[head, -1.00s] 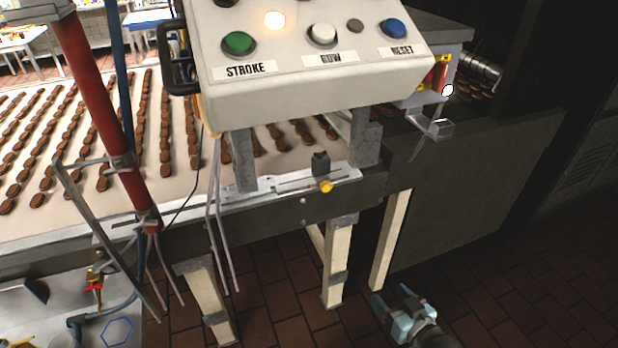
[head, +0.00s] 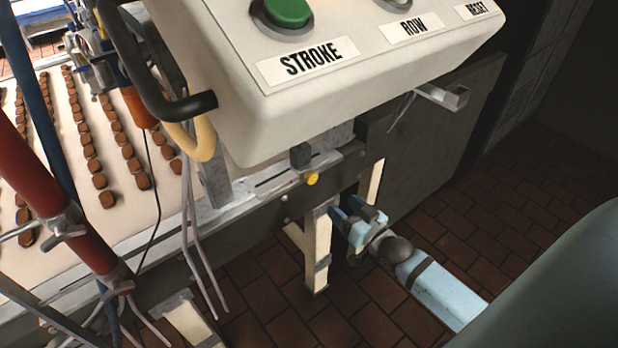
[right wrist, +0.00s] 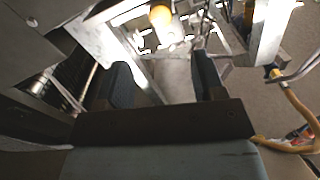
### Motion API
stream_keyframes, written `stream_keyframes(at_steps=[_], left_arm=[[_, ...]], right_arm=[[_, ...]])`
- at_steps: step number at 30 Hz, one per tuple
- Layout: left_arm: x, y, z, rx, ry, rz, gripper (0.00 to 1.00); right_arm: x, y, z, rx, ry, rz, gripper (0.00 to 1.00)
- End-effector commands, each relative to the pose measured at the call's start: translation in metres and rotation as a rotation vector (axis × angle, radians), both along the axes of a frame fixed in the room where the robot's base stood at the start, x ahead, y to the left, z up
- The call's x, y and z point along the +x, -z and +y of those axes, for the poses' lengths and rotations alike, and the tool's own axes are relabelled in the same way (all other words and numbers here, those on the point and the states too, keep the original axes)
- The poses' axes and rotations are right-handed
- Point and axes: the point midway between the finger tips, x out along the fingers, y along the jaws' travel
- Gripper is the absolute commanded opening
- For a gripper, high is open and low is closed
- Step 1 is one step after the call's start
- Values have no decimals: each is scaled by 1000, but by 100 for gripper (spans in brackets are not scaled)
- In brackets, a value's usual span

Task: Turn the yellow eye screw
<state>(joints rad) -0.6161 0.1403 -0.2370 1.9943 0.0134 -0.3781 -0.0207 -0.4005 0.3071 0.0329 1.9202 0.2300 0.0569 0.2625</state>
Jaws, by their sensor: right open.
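The yellow eye screw (head: 312,179) sits on the side of the conveyor's metal rail, below the control box. It shows as a small yellow knob in the head view. In the right wrist view a yellow round knob (right wrist: 160,15) shows at the top, beyond and above the fingertips. My right gripper (head: 352,207) is below and to the right of the screw, apart from it, pointing up and left. In the right wrist view its two dark fingers (right wrist: 160,82) are spread with nothing between them. My left gripper is not in view.
The white control box (head: 350,70) with its STROKE, ROW and RESET labels overhangs the rail above the screw. A cream table leg (head: 316,250) stands close to my right gripper. A red pole (head: 80,240) is at left. Brown biscuits (head: 95,165) line the conveyor. Tiled floor is free at right.

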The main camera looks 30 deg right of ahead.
Motion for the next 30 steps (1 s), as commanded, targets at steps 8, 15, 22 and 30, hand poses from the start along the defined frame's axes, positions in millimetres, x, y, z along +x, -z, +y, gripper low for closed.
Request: stream_keyframes(at_steps=[8, 15, 22, 30], left_arm=[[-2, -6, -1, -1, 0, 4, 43], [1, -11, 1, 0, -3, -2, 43], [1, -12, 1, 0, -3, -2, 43], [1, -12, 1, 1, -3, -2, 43]], right_arm=[[60, -3, 5, 0, 1, -3, 63], [102, -2, 8, -1, 0, -2, 63], [119, -1, 10, -1, -1, 0, 63], [121, -1, 10, -1, -1, 0, 63]])
